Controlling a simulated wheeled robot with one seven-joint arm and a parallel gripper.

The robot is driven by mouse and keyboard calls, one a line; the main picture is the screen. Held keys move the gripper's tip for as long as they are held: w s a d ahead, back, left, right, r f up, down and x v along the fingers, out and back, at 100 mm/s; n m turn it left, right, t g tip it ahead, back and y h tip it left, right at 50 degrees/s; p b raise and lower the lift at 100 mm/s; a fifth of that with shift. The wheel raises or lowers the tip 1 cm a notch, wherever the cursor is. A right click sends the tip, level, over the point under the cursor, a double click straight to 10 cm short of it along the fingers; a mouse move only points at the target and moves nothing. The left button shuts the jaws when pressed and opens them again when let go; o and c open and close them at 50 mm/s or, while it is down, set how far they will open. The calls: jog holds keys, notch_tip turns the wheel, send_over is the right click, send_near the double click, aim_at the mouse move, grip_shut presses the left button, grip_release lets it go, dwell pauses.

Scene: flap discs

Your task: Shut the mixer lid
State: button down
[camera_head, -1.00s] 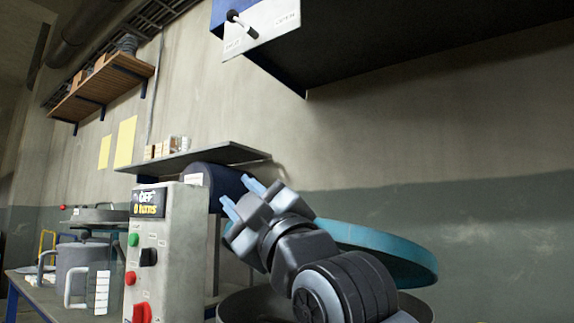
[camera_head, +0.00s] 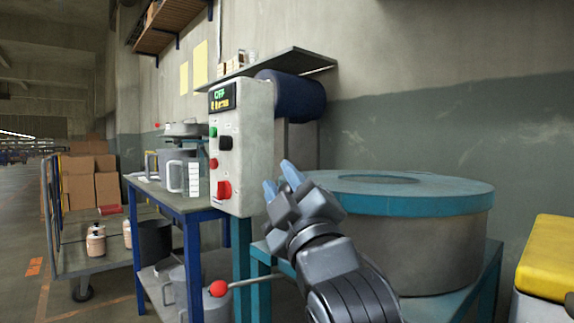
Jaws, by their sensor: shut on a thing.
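The mixer lid (camera_head: 400,192) is a round teal disc with a raised ring in its middle. It lies flat over the top of the grey mixer drum (camera_head: 430,250), with no gap showing along the visible rim. My gripper (camera_head: 281,180) is in front of the drum's left side, its light blue fingertips pointing up and left. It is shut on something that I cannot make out. My wrist and arm hide the drum's lower left part. Whether the fingers touch the lid is unclear.
A control box (camera_head: 240,150) with red, green and black controls stands left of the drum. A red-knobbed lever (camera_head: 218,288) sticks out below. A blue table (camera_head: 190,205) with pots is at left. A yellow-topped bin (camera_head: 548,258) stands at right.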

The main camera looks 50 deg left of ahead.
jog(key=shift+s+a+f, duration=0.25)
jog(key=shift+s+f, duration=0.3)
jog(key=shift+f, duration=0.45)
jog(key=c, duration=1.1)
grip_release()
jog(key=o, duration=0.3)
jog(key=shift+w+d+r, duration=0.1)
jog(key=shift+w+r, duration=0.1)
jog(key=shift+r, duration=0.05)
jog(key=shift+d, duration=0.1)
jog(key=shift+d+f, duration=0.15)
jog(key=shift+d, duration=0.1)
jog(key=shift+p+v, duration=0.4)
jog(key=shift+v, duration=3.15)
